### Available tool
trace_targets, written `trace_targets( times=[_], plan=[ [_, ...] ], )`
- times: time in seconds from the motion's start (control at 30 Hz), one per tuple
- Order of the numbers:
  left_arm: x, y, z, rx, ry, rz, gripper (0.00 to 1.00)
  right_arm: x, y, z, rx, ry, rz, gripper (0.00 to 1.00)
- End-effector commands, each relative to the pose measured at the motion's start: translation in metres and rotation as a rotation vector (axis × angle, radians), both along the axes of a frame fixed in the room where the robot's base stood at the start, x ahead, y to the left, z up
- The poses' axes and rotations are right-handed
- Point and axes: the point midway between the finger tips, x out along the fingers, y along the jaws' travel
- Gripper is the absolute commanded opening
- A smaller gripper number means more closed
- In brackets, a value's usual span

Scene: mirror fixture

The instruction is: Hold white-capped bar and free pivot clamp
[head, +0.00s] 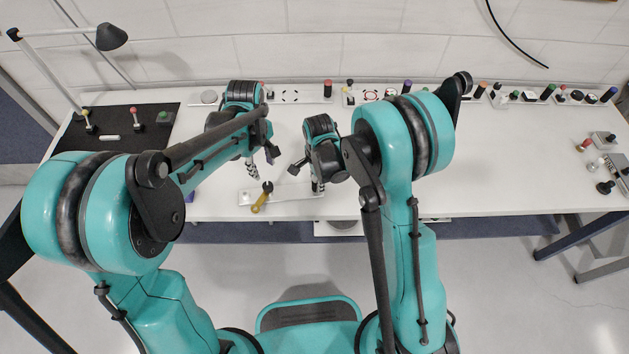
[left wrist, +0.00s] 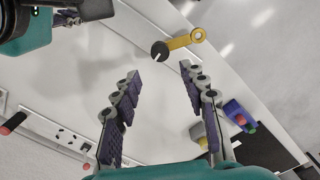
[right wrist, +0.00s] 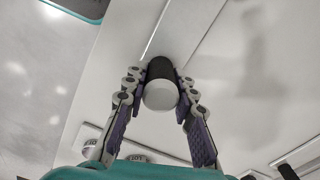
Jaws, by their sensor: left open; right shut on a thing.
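The white-capped bar (right wrist: 160,95) is dark with a pale round end and stands in the right wrist view. My right gripper (right wrist: 161,80) is shut on it, one finger on each side. In the head view my right gripper (head: 317,186) is at the right part of the white fixture plate (head: 286,191). The pivot clamp (head: 260,199), a yellow lever with a black knob, lies across the plate's left part. It also shows in the left wrist view (left wrist: 180,42), beyond the fingertips. My left gripper (left wrist: 160,76) is open and empty, just behind the clamp in the head view (head: 260,165).
A black mat (head: 100,150) with small red, green and yellow-topped items lies at the left. Several small parts line the table's back edge. More parts stand at the far right.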

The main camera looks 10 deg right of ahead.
Motion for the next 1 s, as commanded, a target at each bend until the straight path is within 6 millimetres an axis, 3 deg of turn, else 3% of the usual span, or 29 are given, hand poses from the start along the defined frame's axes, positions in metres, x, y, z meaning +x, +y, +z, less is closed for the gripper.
trace_targets(
  times=[0.17, 0.27, 0.7, 0.83, 1.0],
  plan=[
    [0.0, 0.0, 0.002, 0.0, 0.0, -0.121, 0.5, 0.0, 0.0, 0.0, 0.0, 0.0, 0.0, 0.0],
    [0.0, 0.0, 0.005, 0.0, 0.0, -0.301, 0.5, 0.0, 0.0, 0.0, 0.0, 0.0, 0.0, 0.0],
    [0.0, 0.0, 0.019, 0.0, 0.0, -1.32, 0.5, 0.0, 0.0, 0.0, 0.0, 0.0, 0.0, 0.0],
    [0.0, 0.0, 0.021, 0.0, 0.0, -1.497, 0.5, 0.0, 0.0, 0.0, 0.0, 0.0, 0.0, 0.0],
    [0.0, 0.0, 0.02, 0.0, 0.0, -1.6, 0.5, 0.0, 0.0, 0.0, 0.0, 0.0, 0.0, 0.0]
  ],
)
